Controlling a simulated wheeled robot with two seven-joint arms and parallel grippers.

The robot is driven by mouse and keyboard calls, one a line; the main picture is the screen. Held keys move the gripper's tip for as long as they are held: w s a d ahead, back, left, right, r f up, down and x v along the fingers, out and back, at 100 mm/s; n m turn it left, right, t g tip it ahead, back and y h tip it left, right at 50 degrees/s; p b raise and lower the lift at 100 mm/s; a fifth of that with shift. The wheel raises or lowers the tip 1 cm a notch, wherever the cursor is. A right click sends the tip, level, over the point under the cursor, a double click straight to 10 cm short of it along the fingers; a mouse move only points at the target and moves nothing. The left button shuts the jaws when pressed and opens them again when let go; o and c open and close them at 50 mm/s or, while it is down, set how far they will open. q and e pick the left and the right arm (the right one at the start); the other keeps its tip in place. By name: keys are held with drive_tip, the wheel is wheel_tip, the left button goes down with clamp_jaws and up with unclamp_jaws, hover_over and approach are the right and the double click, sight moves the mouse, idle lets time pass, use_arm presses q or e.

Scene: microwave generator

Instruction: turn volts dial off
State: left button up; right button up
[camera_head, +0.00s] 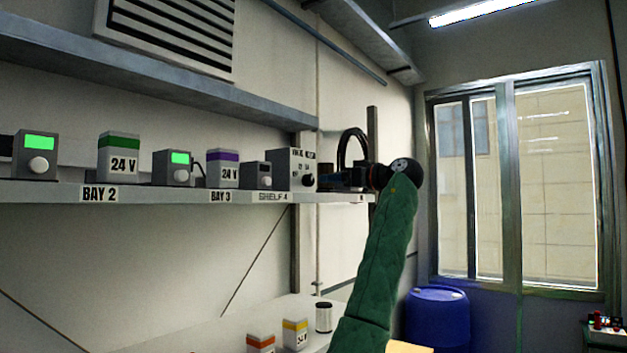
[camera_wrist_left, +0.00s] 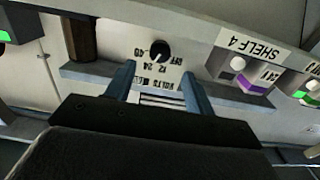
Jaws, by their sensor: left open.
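The volts dial is a round black knob (camera_wrist_left: 160,50) on the light front of a grey box (camera_head: 283,166), which stands on the shelf. Printed marks around the knob include OFF, 12, 24 and 40, and they appear upside down in the left wrist view. A white pointer line on the knob points down-left in that view, toward the 24 side; its exact mark is hard to read. The knob also shows small in the head view (camera_head: 308,180). My left gripper (camera_wrist_left: 158,72) is open and empty, its two fingers apart in front of the box, pointing at the dial without visible contact.
The shelf (camera_head: 50,192) carries other boxes to the left: a small dark box (camera_head: 257,175), a purple-banded 24 V block (camera_head: 222,170) and a green-screened unit (camera_head: 174,168). A brown post-like object (camera_wrist_left: 80,38) stands beside the volts box. A blue barrel (camera_head: 437,318) is below right.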

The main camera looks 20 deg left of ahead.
sight(311, 181)
use_arm(q)
drive_tip(key=p+x, duration=0.2)
drive_tip(key=shift+w+a+r, duration=0.15)
drive_tip(key=shift+a, duration=0.2)
drive_tip(key=p+x, duration=0.2)
drive_tip(key=x, duration=0.1)
drive_tip(key=shift+w+a, duration=0.1)
drive_tip(key=shift+a, duration=0.2)
drive_tip(key=shift+w+a+f+p, duration=0.25)
drive_tip(key=shift+a+p, duration=0.15)
drive_tip(key=shift+a, duration=0.2)
use_arm(e)
drive_tip(key=s+r, duration=0.3)
drive_tip(key=shift+s+d+r, duration=0.15)
drive_tip(key=shift+d+r, duration=0.15)
drive_tip(key=shift+r, duration=0.1)
use_arm(q)
drive_tip(key=c, duration=1)
use_arm(e)
drive_tip(key=shift+a, duration=0.1)
